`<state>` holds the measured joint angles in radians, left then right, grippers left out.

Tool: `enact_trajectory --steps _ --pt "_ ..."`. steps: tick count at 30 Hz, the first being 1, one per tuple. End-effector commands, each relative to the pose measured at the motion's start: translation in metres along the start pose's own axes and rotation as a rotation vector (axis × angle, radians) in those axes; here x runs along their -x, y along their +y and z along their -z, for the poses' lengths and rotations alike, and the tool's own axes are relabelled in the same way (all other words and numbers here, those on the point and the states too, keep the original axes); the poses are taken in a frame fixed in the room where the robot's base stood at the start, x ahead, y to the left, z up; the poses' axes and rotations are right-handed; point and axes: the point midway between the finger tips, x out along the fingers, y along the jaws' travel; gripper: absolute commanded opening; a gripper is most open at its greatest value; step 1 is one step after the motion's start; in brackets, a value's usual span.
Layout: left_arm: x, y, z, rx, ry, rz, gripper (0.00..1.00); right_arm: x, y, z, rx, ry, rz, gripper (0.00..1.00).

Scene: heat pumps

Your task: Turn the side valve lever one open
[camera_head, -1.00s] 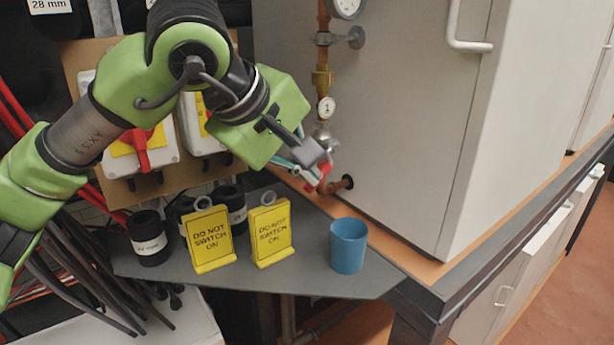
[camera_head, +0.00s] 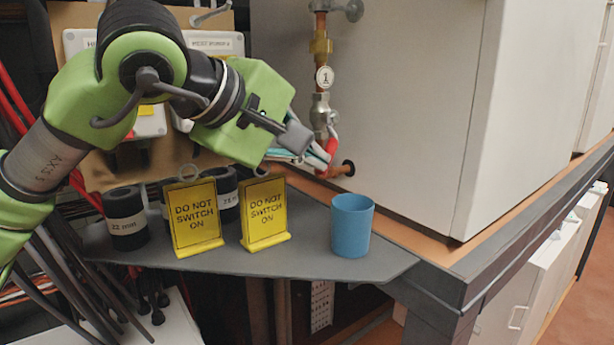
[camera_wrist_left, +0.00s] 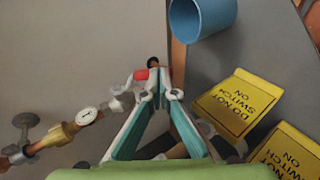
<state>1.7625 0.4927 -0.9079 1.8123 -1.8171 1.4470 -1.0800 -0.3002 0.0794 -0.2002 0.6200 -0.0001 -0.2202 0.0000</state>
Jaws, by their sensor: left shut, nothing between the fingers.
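The side valve (camera_head: 320,108) is a silver fitting on a copper pipe at the cabinet's side, below a round tag marked 1 (camera_head: 323,77). Its red lever (camera_head: 331,148) shows beside the fingertips, partly hidden by them. My left gripper (camera_head: 318,157) is shut and empty, with its fingertips close against the lever. In the left wrist view the shut fingertips (camera_wrist_left: 160,76) lie just right of the red lever end (camera_wrist_left: 141,75). I cannot tell whether they touch. My right gripper is not in view.
A blue cup (camera_head: 351,226) and two yellow DO NOT SWITCH ON signs (camera_head: 195,217) (camera_head: 266,212) stand on the grey shelf (camera_head: 300,255) below my gripper. The large grey cabinet (camera_head: 400,110) bounds the right side. Black rolls (camera_head: 126,218) stand at left.

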Motion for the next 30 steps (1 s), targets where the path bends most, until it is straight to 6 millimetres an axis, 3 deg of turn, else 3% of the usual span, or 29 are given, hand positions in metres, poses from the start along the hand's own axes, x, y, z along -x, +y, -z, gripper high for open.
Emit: enact_trajectory --steps 1,12,30 --pt "-0.007 -0.006 -0.003 -0.001 -0.003 0.006 0.00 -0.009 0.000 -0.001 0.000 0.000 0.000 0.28" --pt "-0.025 -0.008 -0.006 -0.001 -0.003 0.009 0.00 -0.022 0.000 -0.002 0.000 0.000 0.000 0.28" --pt "-0.033 -0.006 -0.007 0.000 -0.002 0.008 0.00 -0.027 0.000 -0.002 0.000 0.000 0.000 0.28"
